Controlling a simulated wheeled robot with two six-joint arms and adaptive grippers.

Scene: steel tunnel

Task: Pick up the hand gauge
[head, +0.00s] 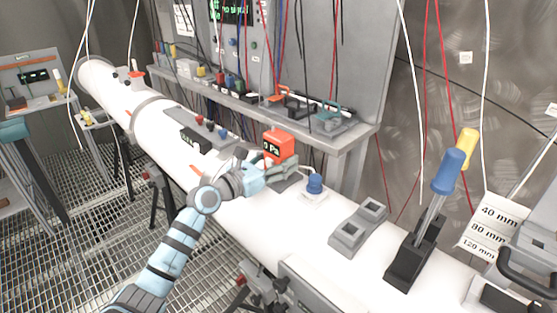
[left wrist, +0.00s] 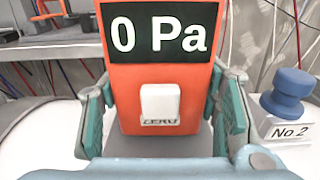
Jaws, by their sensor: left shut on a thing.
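The hand gauge (head: 279,144) is an orange box with a dark display. In the left wrist view the gauge (left wrist: 160,80) reads "0 Pa" and has a white ZERO button. My left gripper (head: 278,168) is shut on it, with one finger on each side of its body in the left wrist view (left wrist: 163,110). The gauge is upright above a grey base on the white tube. I cannot tell whether it touches that base. My right gripper is not in view.
A blue-capped port (head: 314,184) labelled No 2 is just right of the gauge. A grey two-socket block (head: 357,227) and a black holder (head: 412,255) with blue and yellow handled tools stand further right on the tube (head: 310,235). A shelf (head: 340,138) with instruments runs behind.

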